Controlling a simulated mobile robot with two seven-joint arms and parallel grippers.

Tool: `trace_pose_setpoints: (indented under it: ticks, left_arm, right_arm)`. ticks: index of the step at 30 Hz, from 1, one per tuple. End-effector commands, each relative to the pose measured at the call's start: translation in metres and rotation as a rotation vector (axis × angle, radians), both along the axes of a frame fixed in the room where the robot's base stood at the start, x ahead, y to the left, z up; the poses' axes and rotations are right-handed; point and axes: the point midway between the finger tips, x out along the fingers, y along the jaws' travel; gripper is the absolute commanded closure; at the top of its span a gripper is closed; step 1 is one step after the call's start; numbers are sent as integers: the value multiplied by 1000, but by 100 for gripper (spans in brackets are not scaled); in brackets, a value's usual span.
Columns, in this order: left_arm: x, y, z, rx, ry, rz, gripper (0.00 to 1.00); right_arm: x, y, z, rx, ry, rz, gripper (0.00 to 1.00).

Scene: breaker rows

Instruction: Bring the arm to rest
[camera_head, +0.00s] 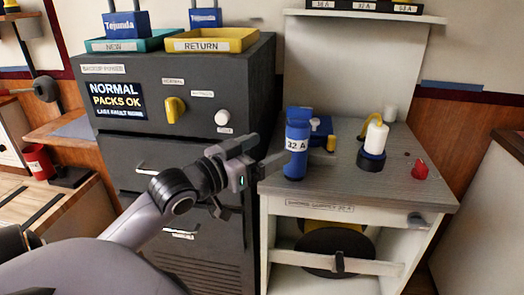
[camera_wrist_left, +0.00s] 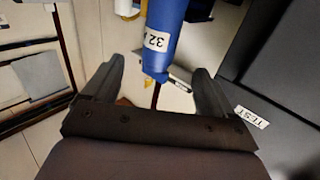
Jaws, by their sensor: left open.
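My left gripper (camera_head: 264,152) is open and empty, held level with the worktop in front of the grey cabinet. It also shows in the left wrist view (camera_wrist_left: 155,75), with its two dark fingers spread apart. A blue cylinder marked 32 A (camera_head: 297,150) stands upright at the front left of the grey worktop (camera_head: 340,188), just right of the fingertips. In the left wrist view the blue cylinder (camera_wrist_left: 163,40) shows beyond the gap between the fingers; I cannot tell whether it touches them. My right gripper is not in view.
The dark cabinet (camera_head: 130,150) has a yellow knob (camera_head: 173,109), drawers, a teal NEW tray (camera_head: 111,46) and a yellow RETURN tray (camera_head: 213,48). A white-topped blue piece (camera_head: 374,145) and a red piece (camera_head: 420,169) are on the worktop. A red mug (camera_head: 38,160) stands left.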

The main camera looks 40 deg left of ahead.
Motion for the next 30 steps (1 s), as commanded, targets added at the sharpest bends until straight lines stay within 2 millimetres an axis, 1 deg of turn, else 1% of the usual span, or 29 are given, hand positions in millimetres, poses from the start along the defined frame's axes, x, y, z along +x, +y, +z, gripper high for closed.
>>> trace_pose_setpoints:
  ticks: [18,20,21,23,26,27,29,30]
  left_arm:
    - [-2,0,0,1,0,-1,14]
    - [-2,-1,-2,1,6,0,14]
    - [-3,-1,-6,3,19,2,14]
    - [-5,-4,-19,8,57,7,14]
    - [-14,-14,-58,24,183,21,14]
    - [-21,-20,-79,38,254,27,14]
    - [-35,-31,-114,58,376,35,14]
    - [-47,-38,-136,72,461,38,14]
  right_arm:
    - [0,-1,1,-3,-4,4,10]
    - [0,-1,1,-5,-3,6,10]
    - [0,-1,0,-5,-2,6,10]
    - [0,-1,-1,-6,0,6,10]
    - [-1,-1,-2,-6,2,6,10]
    - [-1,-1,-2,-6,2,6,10]
    - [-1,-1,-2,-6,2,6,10]
    - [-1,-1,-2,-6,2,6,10]
